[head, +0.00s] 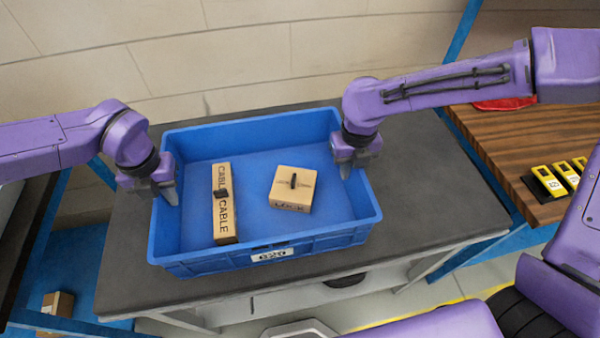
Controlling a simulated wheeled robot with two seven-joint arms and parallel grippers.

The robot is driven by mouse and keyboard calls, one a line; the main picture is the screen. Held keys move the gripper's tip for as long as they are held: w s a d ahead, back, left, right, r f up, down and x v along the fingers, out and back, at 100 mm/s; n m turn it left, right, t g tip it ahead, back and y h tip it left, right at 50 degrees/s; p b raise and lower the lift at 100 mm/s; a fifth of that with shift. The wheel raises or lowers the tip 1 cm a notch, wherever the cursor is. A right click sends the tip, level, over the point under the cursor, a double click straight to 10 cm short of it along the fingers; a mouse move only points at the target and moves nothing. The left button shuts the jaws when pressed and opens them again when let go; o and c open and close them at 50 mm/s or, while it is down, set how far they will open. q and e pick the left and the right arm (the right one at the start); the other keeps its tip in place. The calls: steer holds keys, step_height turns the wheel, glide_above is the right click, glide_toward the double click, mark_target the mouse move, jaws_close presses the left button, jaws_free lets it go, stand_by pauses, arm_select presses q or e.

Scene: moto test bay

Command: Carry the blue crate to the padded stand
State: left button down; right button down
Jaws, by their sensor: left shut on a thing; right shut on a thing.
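The blue crate (265,262) rests on, or just above, a dark-topped table (420,200); I cannot tell which. It holds a long box marked CABLE (225,215) and a squarer tan box (292,190). A label on its near wall reads 620 or similar. My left gripper (166,190) is shut on the crate's left wall. My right gripper (350,165) is shut on its right wall. The fingertips are partly hidden by the crate walls and gripper bodies. I cannot tell whether the dark tabletop is the padded stand.
A wooden bench (515,150) on a blue frame stands at the right, with yellow-and-black items (548,182) and a red object (503,104) on it. A small box (58,303) sits on a low blue shelf at lower left. A block wall (240,50) stands behind.

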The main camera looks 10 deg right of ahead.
arm_select(q)
steer(key=shift+w+a+f+b, duration=0.15)
steer(key=shift+f+b, duration=0.2)
steer(key=shift+f, duration=0.35)
arm_select(e)
steer(key=shift+w+f, duration=0.15)
steer(key=shift+f, duration=0.55)
arm_select(q)
steer(key=c, duration=1.2)
jaws_free()
steer(key=shift+w+r, duration=0.1)
steer(key=shift+r, duration=0.1)
steer(key=shift+c, duration=0.2)
arm_select(e)
steer(key=c, duration=1.2)
jaws_free()
steer(key=shift+r, duration=0.2)
steer(key=shift+c, duration=0.2)
steer(key=shift+r, duration=0.1)
arm_select(q)
steer(key=shift+s+r, duration=0.1)
steer(key=shift+s, duration=0.1)
step_height(320, 180, up, 12)
steer(key=shift+f, duration=0.15)
arm_select(e)
steer(key=shift+r, duration=0.15)
step_height(320, 180, up, 12)
steer(key=shift+f, duration=0.1)
